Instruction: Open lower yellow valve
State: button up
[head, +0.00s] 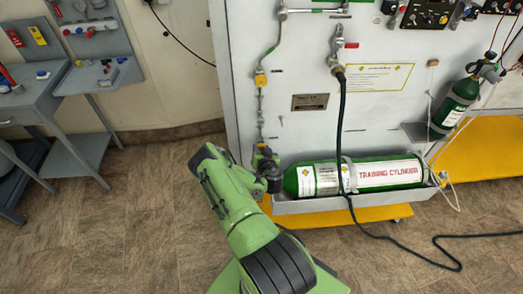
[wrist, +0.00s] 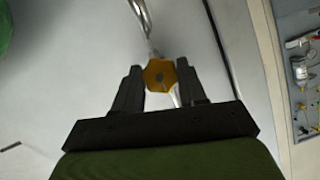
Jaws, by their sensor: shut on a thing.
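The lower yellow valve shows in the wrist view as a yellow, many-sided knob (wrist: 160,75) with a dark centre. My gripper (wrist: 159,71) has a black finger on either side of the knob and is shut on it. In the head view my green arm reaches up to the lower end of the pipe on the white panel, and the wrist and gripper largely hide the lower valve there. Another yellow valve (head: 261,80) sits higher on the same pipe.
A green training cylinder (head: 390,173) lies in a tray just right of my wrist. A black hose (head: 341,125) hangs in front of it and runs across the floor. A grey workbench (head: 35,92) stands at the left, with open floor between.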

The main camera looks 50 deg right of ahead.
dwell(0.3)
jog(key=shift+n+g+h, duration=0.3)
jog(key=shift+n, duration=0.3)
jog(key=n+b, duration=0.1)
jog(key=b, duration=0.1)
jog(key=n+g+h+b, duration=0.1)
jog(key=n+b, duration=0.1)
jog(key=shift+w+a+f+g, duration=0.15)
jog(key=shift+f+g, duration=0.05)
jog(key=shift+g, duration=0.1)
jog(key=shift+r+n+h+b, duration=0.1)
jog(key=shift+n+h+b, duration=0.4)
jog(key=shift+b, duration=0.55)
jog(key=o, duration=1.1)
jog(key=shift+r, duration=0.1)
jog(key=shift+c, duration=0.2)
